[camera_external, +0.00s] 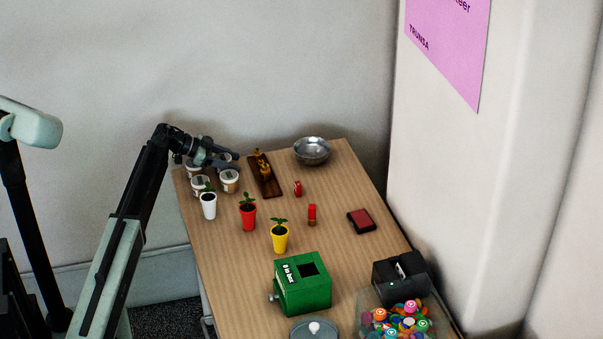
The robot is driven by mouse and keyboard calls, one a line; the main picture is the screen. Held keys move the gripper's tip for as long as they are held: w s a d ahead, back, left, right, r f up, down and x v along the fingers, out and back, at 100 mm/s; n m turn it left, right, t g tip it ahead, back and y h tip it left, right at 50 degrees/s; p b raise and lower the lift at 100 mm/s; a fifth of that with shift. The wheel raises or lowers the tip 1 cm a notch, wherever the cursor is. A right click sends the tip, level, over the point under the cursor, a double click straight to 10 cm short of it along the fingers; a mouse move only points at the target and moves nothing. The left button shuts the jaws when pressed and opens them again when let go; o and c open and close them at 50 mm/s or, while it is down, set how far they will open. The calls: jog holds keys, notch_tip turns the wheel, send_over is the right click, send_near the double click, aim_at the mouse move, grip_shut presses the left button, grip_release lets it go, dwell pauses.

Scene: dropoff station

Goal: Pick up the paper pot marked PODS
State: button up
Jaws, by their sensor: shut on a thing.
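Several paper pots stand close together at the far left corner of the table. One pot (229,181) is at the front right of the group and another (200,184) is at the front left. Their markings are too small to read, so I cannot tell which says PODS. My gripper (226,160) reaches over the back of the group from the left. It is shut on one of the paper pots (225,157), which is partly hidden by the fingers. I cannot tell whether that pot is lifted or still on the table.
A dark wooden tray (275,188) with small brown figures lies just right of the pots, and a metal bowl (312,150) behind it. White (209,208), red (248,218) and yellow (280,240) plant pots stand in front.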

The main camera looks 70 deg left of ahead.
aim_at(230, 157)
jog(key=shift+r, duration=0.1)
notch_tip(230, 157, up, 10)
jog(key=p, duration=1)
jog(key=shift+r, duration=0.1)
jog(key=shift+f, duration=0.2)
